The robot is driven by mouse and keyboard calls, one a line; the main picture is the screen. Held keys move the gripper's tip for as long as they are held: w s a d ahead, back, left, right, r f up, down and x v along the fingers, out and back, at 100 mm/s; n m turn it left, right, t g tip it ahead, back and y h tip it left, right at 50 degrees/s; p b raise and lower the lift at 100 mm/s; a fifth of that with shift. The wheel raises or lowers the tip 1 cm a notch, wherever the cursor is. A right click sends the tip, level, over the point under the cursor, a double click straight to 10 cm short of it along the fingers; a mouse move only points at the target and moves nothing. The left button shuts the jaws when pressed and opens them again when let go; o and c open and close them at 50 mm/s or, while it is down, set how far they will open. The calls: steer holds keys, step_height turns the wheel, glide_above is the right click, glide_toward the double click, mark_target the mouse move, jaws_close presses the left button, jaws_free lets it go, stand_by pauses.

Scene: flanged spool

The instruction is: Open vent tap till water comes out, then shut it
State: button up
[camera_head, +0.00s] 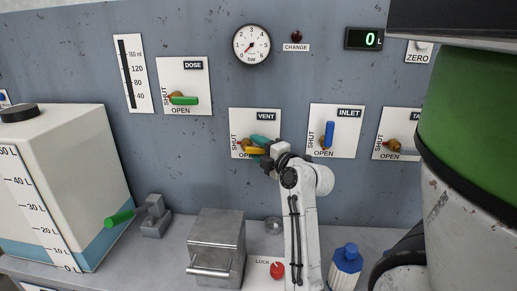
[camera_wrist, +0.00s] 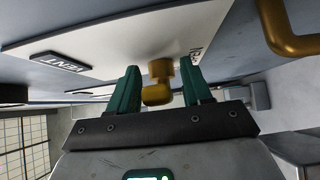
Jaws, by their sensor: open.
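The VENT plate (camera_head: 270,120) is on the blue-grey wall panel, with SHUT along its left side and OPEN along its bottom. Its tap has a yellow handle (camera_head: 254,150) that appears to lie sideways, pointing right; its far end is hidden by my gripper. My gripper (camera_head: 262,145) is at the plate with its teal fingers around the handle. In the wrist view the fingers (camera_wrist: 161,90) stand apart on either side of the yellow tap (camera_wrist: 157,92), with gaps showing. I see no water at the tap.
The INLET tap with a blue handle (camera_head: 329,135) is close on the right. The DOSE tap with a green handle (camera_head: 184,100) is up left. A pressure gauge (camera_head: 252,45) is above. A metal box (camera_head: 216,240) and a red LOCK knob (camera_head: 277,270) are on the bench below.

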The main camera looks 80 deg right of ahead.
steer(key=shift+c, duration=0.4)
jaws_close()
